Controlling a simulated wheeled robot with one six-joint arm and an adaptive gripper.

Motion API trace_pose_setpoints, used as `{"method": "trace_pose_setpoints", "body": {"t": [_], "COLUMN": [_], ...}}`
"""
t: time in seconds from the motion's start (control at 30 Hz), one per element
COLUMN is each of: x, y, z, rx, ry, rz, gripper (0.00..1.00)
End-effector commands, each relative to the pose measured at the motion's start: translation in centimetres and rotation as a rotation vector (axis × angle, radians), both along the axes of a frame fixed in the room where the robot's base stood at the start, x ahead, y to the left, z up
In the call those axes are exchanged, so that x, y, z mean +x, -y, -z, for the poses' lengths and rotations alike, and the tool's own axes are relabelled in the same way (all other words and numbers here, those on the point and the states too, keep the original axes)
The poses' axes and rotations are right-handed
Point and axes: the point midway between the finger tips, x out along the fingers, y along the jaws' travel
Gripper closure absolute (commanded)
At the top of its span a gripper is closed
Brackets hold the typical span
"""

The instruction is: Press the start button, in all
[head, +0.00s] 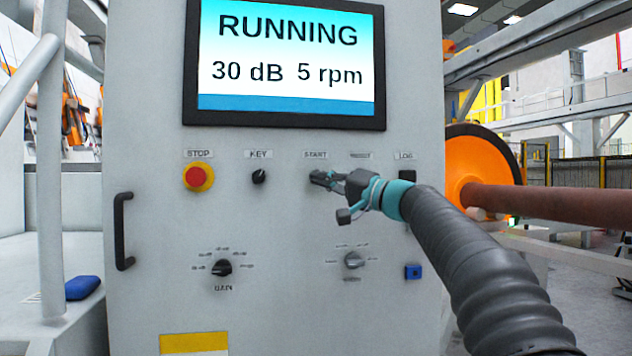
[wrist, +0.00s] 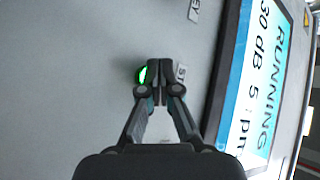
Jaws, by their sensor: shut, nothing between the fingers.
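The start button (wrist: 142,75) shows lit green in the wrist view, partly behind my fingertips. In the head view it is hidden behind my gripper (head: 322,179), just below the START label (head: 315,155). My gripper is shut and empty, and its tips (wrist: 157,68) are at the button. I cannot tell whether they touch it. The screen (head: 286,60) reads RUNNING, 30 dB and 5 rpm, and it also shows tilted in the wrist view (wrist: 258,75).
A black handle (head: 123,231) sticks out at left. An orange wheel (head: 475,160) with a brown axle (head: 560,204) stands at right.

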Motion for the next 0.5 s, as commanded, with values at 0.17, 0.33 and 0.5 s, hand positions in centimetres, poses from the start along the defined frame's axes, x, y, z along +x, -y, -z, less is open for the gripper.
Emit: {"method": "trace_pose_setpoints", "body": {"t": [0.17,0.33,0.5], "x": [-0.7,-0.7,-0.91], "y": [0.19,0.2,0.27], "z": [0.06,-0.04,0.07], "rx": [0.0,0.0,0.0], "ry": [0.002,0.001,0.002], "rz": [0.0,0.0,0.0], "gripper": [1.0,1.0,1.0]}}
